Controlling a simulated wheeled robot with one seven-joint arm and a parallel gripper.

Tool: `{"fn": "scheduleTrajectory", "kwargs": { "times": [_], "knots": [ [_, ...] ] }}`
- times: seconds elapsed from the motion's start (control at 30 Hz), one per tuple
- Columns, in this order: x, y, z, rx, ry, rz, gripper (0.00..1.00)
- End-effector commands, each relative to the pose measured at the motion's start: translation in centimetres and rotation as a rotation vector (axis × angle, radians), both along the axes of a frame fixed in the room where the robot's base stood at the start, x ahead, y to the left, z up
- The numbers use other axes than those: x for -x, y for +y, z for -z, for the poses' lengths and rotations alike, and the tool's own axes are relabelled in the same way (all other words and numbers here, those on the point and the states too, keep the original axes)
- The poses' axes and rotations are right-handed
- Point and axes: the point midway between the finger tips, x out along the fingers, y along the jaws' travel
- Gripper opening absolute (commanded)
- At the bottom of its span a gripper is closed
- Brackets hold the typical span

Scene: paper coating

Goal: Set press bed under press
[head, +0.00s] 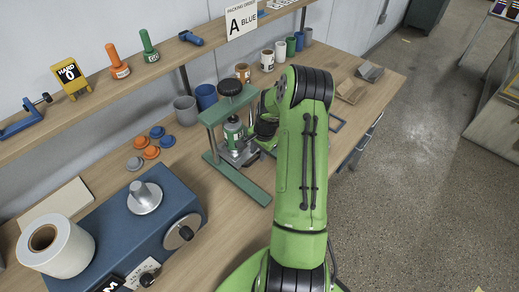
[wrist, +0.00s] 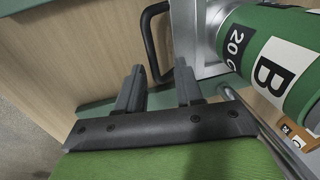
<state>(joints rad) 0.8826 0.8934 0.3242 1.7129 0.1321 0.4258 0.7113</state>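The press (head: 231,88) has a green frame, a black knob on top and a green base (head: 248,182). The silver press bed (head: 240,156) sits low at the frame, carrying a green-and-white cylinder (head: 233,131). In the wrist view, the cylinder (wrist: 275,60) is marked "B", beside the silver bed (wrist: 186,32) and its black handle (wrist: 150,38). My gripper (wrist: 160,82) is open, its two fingers apart, with the lower end of the handle showing between them and gaps visible. In the head view my arm hides the fingertips and part of the bed.
A blue machine (head: 125,225) with a white roll (head: 57,247) stands at the front left. Orange and blue discs (head: 151,152) lie left of the press. Cups (head: 206,97) stand behind it. A shelf (head: 120,85) runs above.

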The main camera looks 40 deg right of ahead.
Motion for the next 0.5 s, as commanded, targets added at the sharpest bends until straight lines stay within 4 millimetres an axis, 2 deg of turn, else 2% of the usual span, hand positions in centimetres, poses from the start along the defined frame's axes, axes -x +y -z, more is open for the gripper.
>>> {"fn": "scheduleTrajectory", "kwargs": {
  "times": [0.07, 0.17, 0.5],
  "knots": [
    [0.1, -0.1, -0.6, 0.002, -0.001, 0.000, 0.36],
    [0.4, -0.2, -2.6, 0.004, -0.002, 0.001, 0.36],
    [2.1, -0.3, -12.0, 0.005, -0.005, 0.001, 0.36]
  ]
}}
